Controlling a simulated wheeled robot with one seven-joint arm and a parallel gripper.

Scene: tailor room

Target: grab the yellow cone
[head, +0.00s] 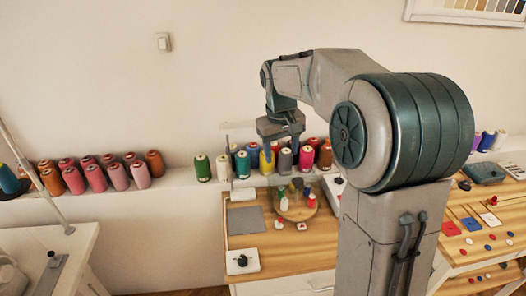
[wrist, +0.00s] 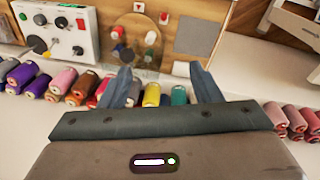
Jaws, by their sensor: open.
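The yellow cone (head: 263,166) of thread stands in a row of coloured cones on the wall ledge in the head view, partly hidden behind my gripper. In the wrist view the yellow cone (wrist: 152,95) shows between my two fingers, a little nearer the left one. My gripper (head: 281,155) is open and empty, pointing down at the row in the head view. Its spread fingers also show in the wrist view (wrist: 160,72). I cannot tell how far the fingertips are from the cone.
Pink and red cones (head: 115,176) stand farther left on the ledge. Below is a wooden table (head: 255,248) with a round stand of small spools (head: 296,213). The wall rises behind the ledge.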

